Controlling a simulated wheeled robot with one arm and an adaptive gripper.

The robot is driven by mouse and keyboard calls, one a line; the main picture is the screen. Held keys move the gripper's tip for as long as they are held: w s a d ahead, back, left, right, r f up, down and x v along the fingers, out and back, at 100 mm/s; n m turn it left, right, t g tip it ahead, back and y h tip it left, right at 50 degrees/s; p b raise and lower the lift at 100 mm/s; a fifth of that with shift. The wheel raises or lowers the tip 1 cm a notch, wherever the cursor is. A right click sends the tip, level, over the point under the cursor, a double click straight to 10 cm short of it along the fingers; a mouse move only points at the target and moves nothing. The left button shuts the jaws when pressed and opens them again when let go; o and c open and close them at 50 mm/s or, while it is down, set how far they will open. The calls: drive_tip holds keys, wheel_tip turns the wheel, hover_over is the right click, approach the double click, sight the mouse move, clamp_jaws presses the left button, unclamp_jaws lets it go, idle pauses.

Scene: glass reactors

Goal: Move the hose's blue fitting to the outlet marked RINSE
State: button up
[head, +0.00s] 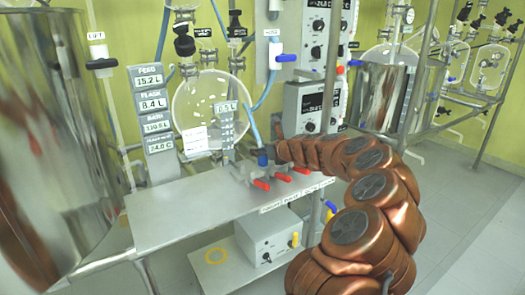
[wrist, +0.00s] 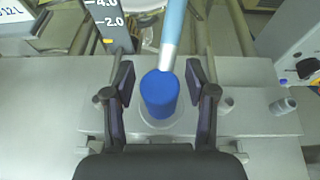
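The hose's blue fitting (wrist: 160,97) sits upright on a round outlet of the grey manifold block (wrist: 250,112), with the pale blue hose (wrist: 172,28) rising from it. In the head view the fitting (head: 263,160) is at the left part of the manifold, by the end of my arm. My gripper (wrist: 159,84) is open, one finger on each side of the fitting, with a narrow gap at both sides. Other outlet stubs show right of it. Small labels (head: 292,198) line the shelf's front edge; I cannot read which says RINSE.
Red-handled valves (head: 262,184) stick out from the manifold's front. A grey level scale (wrist: 108,25) stands close behind the left finger. A glass flask (head: 200,100) hangs behind the bench (head: 180,215). A steel vessel (head: 50,130) is at left. The bench's left part is clear.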

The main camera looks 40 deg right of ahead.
drive_tip(key=shift+o, duration=0.4)
drive_tip(key=shift+s, duration=0.1)
drive_tip(key=shift+s+r, duration=0.25)
drive_tip(key=shift+s, duration=0.35)
drive_tip(key=v, duration=1)
drive_tip(key=shift+s+r, duration=0.2)
